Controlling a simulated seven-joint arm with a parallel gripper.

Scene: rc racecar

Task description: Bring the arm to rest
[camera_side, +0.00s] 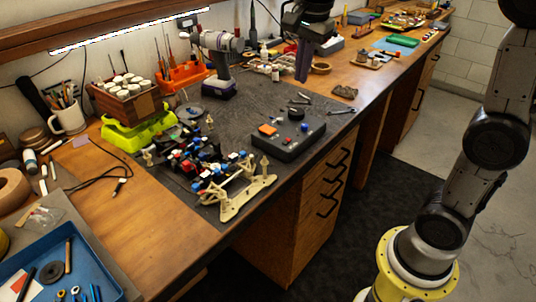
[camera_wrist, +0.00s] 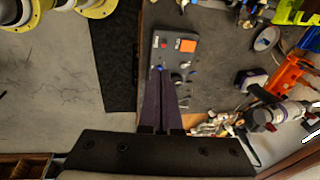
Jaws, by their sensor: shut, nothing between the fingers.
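My gripper (camera_side: 302,78) hangs above the back of the workbench in the side view, pointing down. Its two dark fingers lie close together and hold nothing. In the wrist view the gripper (camera_wrist: 160,70) points toward the black box (camera_wrist: 175,47), which has orange, red and blue pieces on it. That black box (camera_side: 290,137) sits on the dark mat, below and apart from my gripper in the side view. The racecar chassis (camera_side: 238,199), with many coloured parts, stands on the mat at the left of the box.
A cordless drill (camera_side: 221,88) stands near the wall, left of my gripper. An orange bin (camera_side: 182,77), a yellow-green stand (camera_side: 140,130) and a wooden box of white jars (camera_side: 126,104) are further left. A blue tray (camera_side: 60,270) lies front left. Small tools lie right of the black box.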

